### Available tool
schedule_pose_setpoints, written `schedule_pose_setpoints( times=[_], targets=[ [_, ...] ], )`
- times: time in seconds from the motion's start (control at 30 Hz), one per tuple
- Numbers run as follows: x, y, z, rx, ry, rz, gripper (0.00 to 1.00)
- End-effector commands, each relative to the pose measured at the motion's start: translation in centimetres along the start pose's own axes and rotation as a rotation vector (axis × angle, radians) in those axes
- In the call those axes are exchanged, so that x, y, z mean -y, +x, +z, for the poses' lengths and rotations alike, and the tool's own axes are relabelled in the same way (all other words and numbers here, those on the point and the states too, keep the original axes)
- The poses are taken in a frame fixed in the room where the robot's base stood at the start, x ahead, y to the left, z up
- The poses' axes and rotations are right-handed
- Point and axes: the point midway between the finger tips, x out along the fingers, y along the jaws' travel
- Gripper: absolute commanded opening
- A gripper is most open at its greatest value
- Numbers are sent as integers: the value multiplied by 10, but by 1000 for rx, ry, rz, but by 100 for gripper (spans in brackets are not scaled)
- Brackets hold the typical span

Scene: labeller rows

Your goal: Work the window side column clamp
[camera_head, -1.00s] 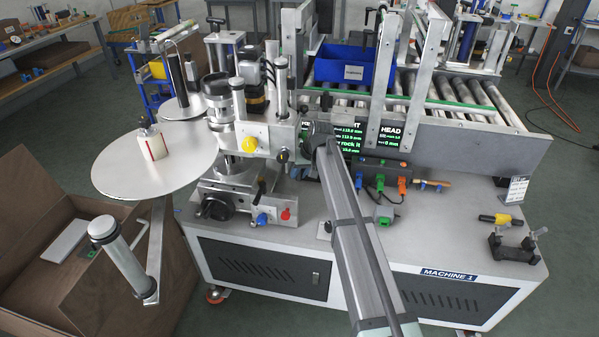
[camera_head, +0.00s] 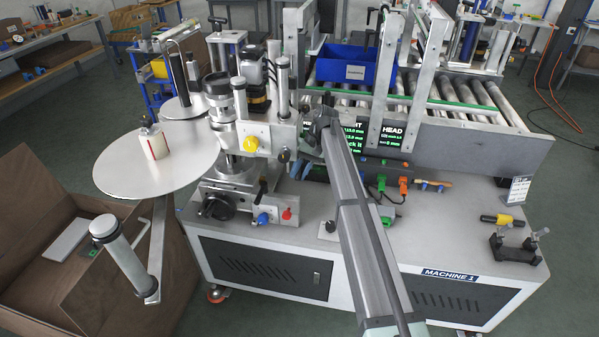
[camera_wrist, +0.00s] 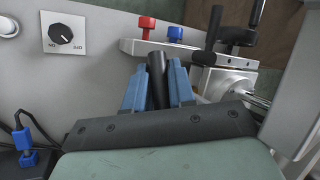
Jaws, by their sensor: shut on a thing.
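My gripper (camera_wrist: 158,84) has two blue fingers, and they are shut on a black rod-like handle (camera_wrist: 157,68) in the wrist view. The handle stands between the fingers, with its tip showing past them. Its lower end is hidden behind the gripper's dark body. I cannot read any label that says which column clamp it belongs to. In the head view my arm reaches over the labeller (camera_head: 238,180) to the right side of its column unit. The fingers and held handle cannot be made out clearly there.
A red knob (camera_wrist: 146,23) and a blue knob (camera_wrist: 175,33) sit on a metal bar beyond the fingers, with a black crank (camera_wrist: 237,36) to the right. A rotary switch (camera_wrist: 65,33) is at left. The conveyor (camera_head: 445,95) and blue bin (camera_head: 345,66) stand behind.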

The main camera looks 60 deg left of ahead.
Motion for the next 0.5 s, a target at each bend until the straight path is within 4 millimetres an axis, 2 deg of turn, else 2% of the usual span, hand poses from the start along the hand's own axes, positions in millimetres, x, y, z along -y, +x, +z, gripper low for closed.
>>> schedule_pose_setpoints(
  times=[0.4, 0.43, 0.5],
  targets=[
    [0, -1, 0, 4, 3, -3, 0],
    [0, 0, 0, 4, 3, -3, 27],
    [0, 0, 0, 4, 2, -3, 31]
  ],
)
